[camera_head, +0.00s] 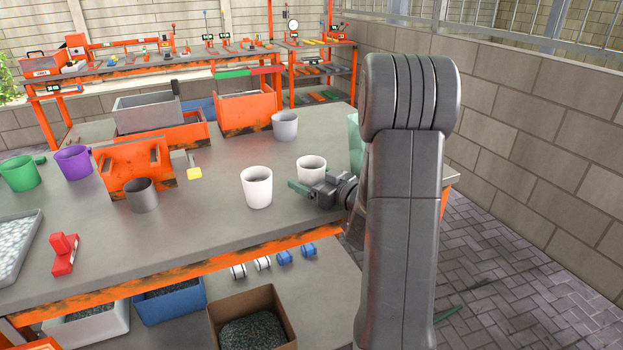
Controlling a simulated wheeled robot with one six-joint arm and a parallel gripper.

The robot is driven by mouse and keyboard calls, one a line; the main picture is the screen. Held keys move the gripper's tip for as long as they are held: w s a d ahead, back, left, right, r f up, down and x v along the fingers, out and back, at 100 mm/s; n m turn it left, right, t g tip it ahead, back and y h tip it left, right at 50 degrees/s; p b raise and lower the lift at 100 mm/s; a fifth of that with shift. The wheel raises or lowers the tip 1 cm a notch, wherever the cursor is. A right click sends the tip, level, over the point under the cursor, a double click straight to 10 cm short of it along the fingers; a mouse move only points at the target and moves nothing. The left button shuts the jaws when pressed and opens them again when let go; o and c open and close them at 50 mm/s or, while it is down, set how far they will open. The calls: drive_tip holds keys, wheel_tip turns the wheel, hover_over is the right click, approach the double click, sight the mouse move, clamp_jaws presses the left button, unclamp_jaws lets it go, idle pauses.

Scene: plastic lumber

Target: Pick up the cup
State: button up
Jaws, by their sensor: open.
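Several cups stand upright on the grey workbench (215,215). A white cup (257,188) stands left of my gripper, and another white cup (311,168) stands just behind it. A light grey cup (285,126) is farther back. A dark grey cup (141,196), a purple cup (73,163) and a green cup (20,174) are to the left. My gripper (302,192) is open and low over the bench, pointing left toward the nearer white cup. It looks empty, with a gap to that cup. Whether it touches the cup behind it, I cannot tell.
An orange vise-like fixture (125,170) and orange bins (246,108) stand on the bench. A red block (64,254) and grey tray (14,250) lie at left. A pale green object (354,145) is partly hidden behind my arm. Boxes (250,305) sit below.

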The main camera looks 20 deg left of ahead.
drive_tip(key=c, duration=1.1)
